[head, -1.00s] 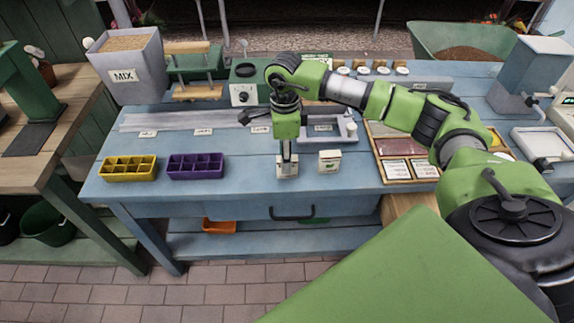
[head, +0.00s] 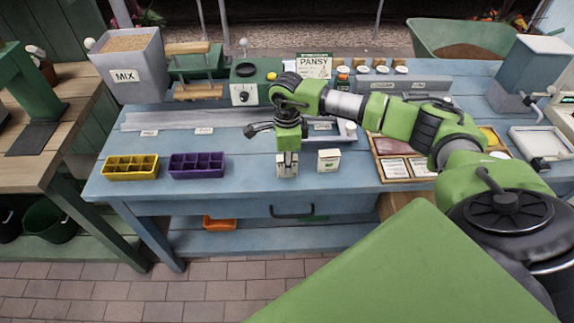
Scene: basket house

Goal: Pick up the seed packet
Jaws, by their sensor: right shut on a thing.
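My right gripper (head: 287,158) points straight down at the front middle of the blue bench (head: 235,192). It is shut on a small pale seed packet (head: 287,171), which is upright and partly covered by the fingers. The packet's base is at or very near the bench top; I cannot tell whether there is a gap. A second small pale packet (head: 329,160) stands upright just to the right, apart from the gripper. My left gripper is not in view.
A yellow tray (head: 130,168) and a purple tray (head: 197,166) stand to the left. A wooden-framed tray of cards (head: 395,168) lies to the right. A MIX hopper (head: 127,72), a control box (head: 243,94) and a PANSY sign (head: 314,67) stand behind.

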